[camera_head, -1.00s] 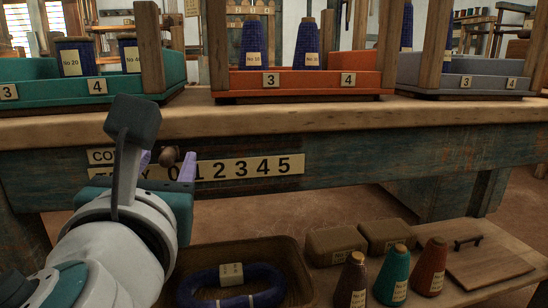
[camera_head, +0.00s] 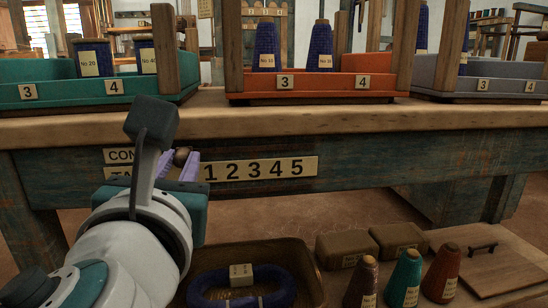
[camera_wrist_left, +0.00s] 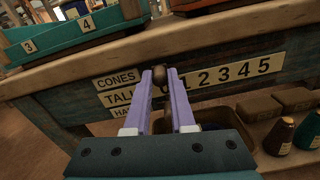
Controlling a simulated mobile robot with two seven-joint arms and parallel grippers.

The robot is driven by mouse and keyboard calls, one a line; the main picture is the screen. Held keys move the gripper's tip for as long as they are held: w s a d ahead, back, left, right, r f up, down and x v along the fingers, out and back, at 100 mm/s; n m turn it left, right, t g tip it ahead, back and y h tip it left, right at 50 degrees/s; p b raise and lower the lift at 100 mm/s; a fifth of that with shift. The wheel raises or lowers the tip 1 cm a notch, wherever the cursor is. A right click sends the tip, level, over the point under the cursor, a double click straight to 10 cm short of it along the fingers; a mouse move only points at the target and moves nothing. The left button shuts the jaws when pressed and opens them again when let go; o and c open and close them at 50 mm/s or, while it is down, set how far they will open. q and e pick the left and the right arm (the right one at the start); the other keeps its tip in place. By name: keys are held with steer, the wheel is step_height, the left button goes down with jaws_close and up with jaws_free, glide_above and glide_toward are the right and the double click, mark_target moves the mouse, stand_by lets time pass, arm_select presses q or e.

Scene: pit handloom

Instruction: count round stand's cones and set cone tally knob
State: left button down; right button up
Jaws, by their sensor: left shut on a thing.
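A small dark round knob (camera_head: 181,154) sits on the front of the loom bench, at the low end of a cream number strip (camera_head: 262,169) reading 1 to 5. The 0 is largely hidden by my gripper. My left gripper (camera_head: 178,163) has its lilac fingers shut on the knob, one on each side. In the left wrist view the knob (camera_wrist_left: 159,75) shows between the fingertips, beside a cream label (camera_wrist_left: 117,81) reading CONES and TALLY. Blue cones (camera_head: 320,48) stand in an orange tray (camera_head: 330,83). I cannot tell which stand is the round one. My right gripper is out of view.
A teal tray (camera_head: 60,97) and a grey tray (camera_head: 437,75) flank the orange one on the bench top. Below are a woven basket (camera_head: 312,271) holding a blue coil (camera_head: 212,290), brown boxes (camera_head: 341,247), several coloured cones (camera_head: 405,277) and a wooden lid (camera_head: 490,268).

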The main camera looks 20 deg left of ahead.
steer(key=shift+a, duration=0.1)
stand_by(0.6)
arm_select(q)
steer(key=w+d+p, duration=0.2)
steer(key=d, duration=0.1)
steer(key=shift+w+d+r, duration=0.1)
steer(key=shift+d, duration=0.15)
steer(key=shift+w+d, duration=0.3)
steer(key=shift+d, duration=0.25)
steer(key=shift+w+d, duration=0.3)
steer(key=shift+d, duration=0.2)
steer(key=shift+s+a, duration=0.15)
steer(key=shift+a, duration=0.15)
steer(key=c, duration=0.8)
jaws_free()
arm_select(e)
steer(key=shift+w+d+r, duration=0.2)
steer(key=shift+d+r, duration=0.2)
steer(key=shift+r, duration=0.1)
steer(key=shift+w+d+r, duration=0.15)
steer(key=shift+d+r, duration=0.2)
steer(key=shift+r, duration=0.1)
arm_select(q)
steer(key=shift+o, duration=0.2)
steer(key=p+v, duration=0.2)
steer(key=v, duration=0.8)
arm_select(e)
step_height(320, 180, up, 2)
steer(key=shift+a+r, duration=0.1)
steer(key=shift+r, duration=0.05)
